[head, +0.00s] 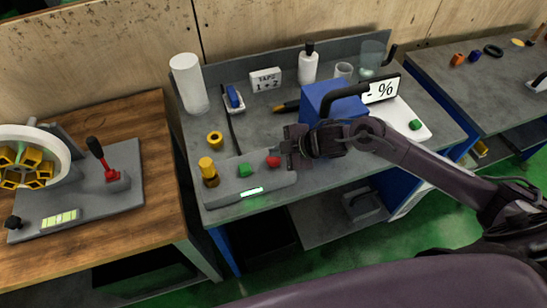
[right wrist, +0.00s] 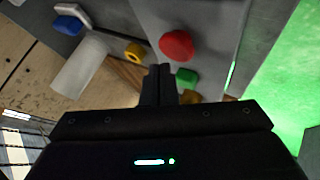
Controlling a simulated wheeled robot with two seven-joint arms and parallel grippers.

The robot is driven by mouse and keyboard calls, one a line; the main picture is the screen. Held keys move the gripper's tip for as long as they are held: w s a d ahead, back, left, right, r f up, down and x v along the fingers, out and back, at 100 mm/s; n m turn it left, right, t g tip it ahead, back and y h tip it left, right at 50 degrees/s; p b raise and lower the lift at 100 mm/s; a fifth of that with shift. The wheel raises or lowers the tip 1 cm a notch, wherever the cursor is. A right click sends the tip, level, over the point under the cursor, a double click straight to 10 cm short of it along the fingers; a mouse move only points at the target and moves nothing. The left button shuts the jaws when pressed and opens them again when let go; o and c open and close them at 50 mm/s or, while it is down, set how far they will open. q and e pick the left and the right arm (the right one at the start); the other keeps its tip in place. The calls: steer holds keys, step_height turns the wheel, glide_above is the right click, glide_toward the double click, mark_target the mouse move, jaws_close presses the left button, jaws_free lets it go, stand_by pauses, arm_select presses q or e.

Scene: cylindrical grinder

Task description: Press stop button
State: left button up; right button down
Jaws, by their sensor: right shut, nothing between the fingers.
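The red button (head: 273,161) sits at the right end of the grey control panel (head: 225,190), which lies on the front of the middle bench. The green button (head: 244,170) is to its left. My right gripper (head: 288,147) is shut and empty, just right of the red button and close to it. In the right wrist view the shut fingers (right wrist: 159,76) point toward the red button (right wrist: 176,45), with the green button (right wrist: 186,78) to the right of the fingers. I cannot tell whether the fingertips touch the red button. My left gripper is not in view.
A yellow knob (head: 208,170) stands at the panel's left end, with a lit green display (head: 252,191) on its front. A yellow ring (head: 215,139), white cylinder (head: 188,84) and blue box (head: 322,100) stand behind. A wooden bench (head: 165,190) is at left.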

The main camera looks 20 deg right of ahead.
mark_target(277, 160)
steer(key=shift+f, duration=0.15)
stand_by(0.7)
steer(key=shift+f, duration=0.3)
steer(key=shift+s+f+b, duration=0.1)
steer(key=shift+f+b, duration=0.5)
stand_by(0.7)
steer(key=shift+r, duration=0.15)
steer(key=shift+r+p, duration=0.85)
steer(key=shift+p, duration=0.1)
step_height(277, 160, up, 5)
steer(key=p, duration=0.4)
steer(key=shift+r+p, duration=0.1)
steer(key=shift+p, duration=0.3)
steer(key=shift+a, duration=0.1)
